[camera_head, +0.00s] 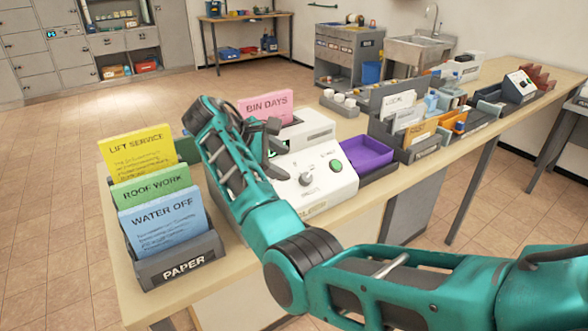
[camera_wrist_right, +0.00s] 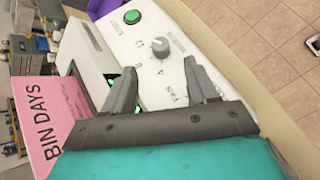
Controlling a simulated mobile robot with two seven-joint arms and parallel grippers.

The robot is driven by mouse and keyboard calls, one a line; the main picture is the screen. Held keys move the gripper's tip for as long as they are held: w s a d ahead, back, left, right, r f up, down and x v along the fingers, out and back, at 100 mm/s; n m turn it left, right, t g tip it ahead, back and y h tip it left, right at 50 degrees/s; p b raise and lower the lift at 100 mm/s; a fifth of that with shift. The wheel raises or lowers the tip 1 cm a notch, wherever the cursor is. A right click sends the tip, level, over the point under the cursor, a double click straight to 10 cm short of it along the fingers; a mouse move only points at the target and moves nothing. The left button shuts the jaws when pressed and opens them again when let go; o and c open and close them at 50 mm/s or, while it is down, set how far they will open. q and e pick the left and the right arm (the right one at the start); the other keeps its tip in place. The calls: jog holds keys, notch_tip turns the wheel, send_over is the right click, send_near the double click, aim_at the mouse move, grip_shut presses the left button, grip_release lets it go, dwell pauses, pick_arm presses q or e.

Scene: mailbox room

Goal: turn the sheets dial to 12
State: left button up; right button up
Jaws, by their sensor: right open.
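The white machine (camera_head: 318,190) stands on the bench with a grey dial (camera_head: 306,180) on its sloping panel. In the right wrist view the dial (camera_wrist_right: 160,47) is round, with numbers such as 4 and 12 printed near it; its small side label and exact setting are too small to read. My right gripper (camera_head: 276,138) is open and empty, over the machine's left part. In the right wrist view its two fingers (camera_wrist_right: 163,85) are apart, short of the dial and not touching it. My left gripper is not in view.
A green button (camera_head: 336,166) is beside the dial. A pink BIN DAYS card (camera_head: 266,107) stands behind my gripper. The PAPER holder (camera_head: 180,265) with coloured cards is at the left. A purple tray (camera_head: 366,153) and the card rack (camera_head: 397,138) stand to the right.

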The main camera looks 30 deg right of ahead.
jog(key=shift+v, duration=2.25)
